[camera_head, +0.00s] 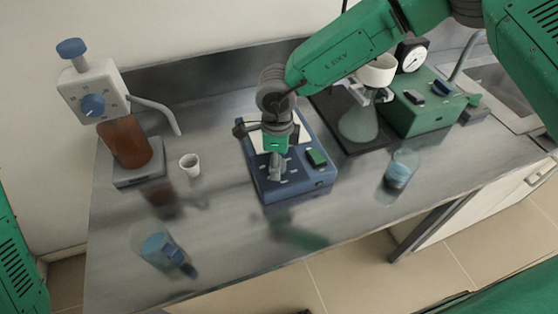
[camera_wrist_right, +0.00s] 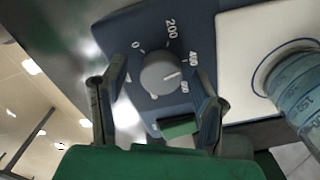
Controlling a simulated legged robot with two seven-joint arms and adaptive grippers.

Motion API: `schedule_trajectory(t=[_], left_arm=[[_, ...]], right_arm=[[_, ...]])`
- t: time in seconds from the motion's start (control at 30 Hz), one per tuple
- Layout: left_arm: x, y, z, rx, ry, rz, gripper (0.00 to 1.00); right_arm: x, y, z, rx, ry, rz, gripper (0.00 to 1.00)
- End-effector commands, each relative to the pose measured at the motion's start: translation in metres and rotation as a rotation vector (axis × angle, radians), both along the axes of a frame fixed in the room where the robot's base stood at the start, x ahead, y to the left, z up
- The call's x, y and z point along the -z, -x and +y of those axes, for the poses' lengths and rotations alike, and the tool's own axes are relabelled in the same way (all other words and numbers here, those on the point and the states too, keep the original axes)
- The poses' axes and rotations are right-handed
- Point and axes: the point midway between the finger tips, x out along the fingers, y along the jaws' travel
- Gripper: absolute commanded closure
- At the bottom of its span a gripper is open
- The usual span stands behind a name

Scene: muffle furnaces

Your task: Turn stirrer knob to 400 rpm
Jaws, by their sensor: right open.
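The stirrer (camera_head: 325,184) is a blue box with a white top plate in the middle of the bench. My right gripper (camera_head: 275,172) points down over its front face. In the right wrist view, the grey round knob (camera_wrist_right: 158,73) sits between the two open fingers of my right gripper (camera_wrist_right: 162,80), with space on both sides. The knob's white mark points right, between 400 and the lowest number, which is partly unclear. The dial (camera_wrist_right: 170,29) also reads 0 and 200. A green switch (camera_head: 316,157) is beside the knob. My left gripper is out of view.
A beaker with blue markings (camera_wrist_right: 297,85) stands on the plate. A blue-capped dispenser bottle (camera_head: 126,143) and small white cup (camera_head: 190,165) are left. A flask (camera_head: 358,125) and green pump (camera_head: 425,112) are behind right.

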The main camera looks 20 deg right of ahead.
Motion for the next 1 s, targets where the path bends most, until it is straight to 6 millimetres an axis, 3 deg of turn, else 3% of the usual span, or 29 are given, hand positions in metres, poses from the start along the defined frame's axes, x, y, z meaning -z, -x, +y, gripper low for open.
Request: schedule_trajectory(t=[0.37,0.53,0.73,1.0], left_arm=[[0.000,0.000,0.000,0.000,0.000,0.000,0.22],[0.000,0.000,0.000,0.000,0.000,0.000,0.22],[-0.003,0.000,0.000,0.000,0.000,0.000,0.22],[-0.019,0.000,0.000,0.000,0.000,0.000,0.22]], right_arm=[[0.009,0.000,-0.007,0.001,-0.007,0.000,0.45],[0.008,-0.001,-0.005,0.002,-0.003,0.000,0.95],[0.007,-0.002,-0.005,0.024,0.000,-0.002,0.95],[0.005,-0.003,-0.003,0.205,-0.007,-0.005,0.94]])
